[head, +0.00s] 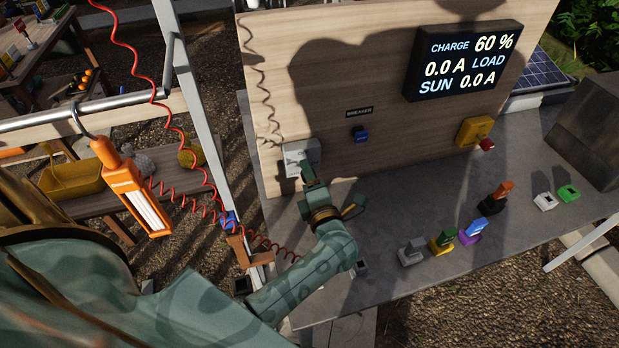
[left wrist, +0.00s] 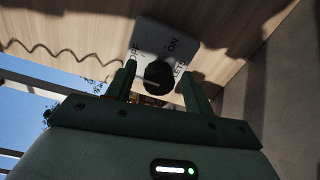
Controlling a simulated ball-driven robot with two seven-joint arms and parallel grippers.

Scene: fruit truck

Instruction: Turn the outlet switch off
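The outlet switch is a pale box (head: 300,155) on the lower left of the wooden panel. In the left wrist view it is a grey plate (left wrist: 165,38) with a round black knob (left wrist: 159,75) and lettering around it, including "ON". I cannot tell for sure which way the knob points. My left gripper (head: 308,172) is in front of the box. In the left wrist view its two fingers (left wrist: 160,84) are apart, one on each side of the knob, with gaps visible. Whether they touch it is unclear. My right gripper is not in view.
A display (head: 463,60) reads charge 60 %, load 0.0 A, sun 0.0 A. A blue breaker switch (head: 360,134) and a yellow box with a red knob (head: 475,132) are on the panel. Several coloured plugs stand on the grey counter (head: 400,205). An orange lamp (head: 135,190) hangs left, with a red coiled cord.

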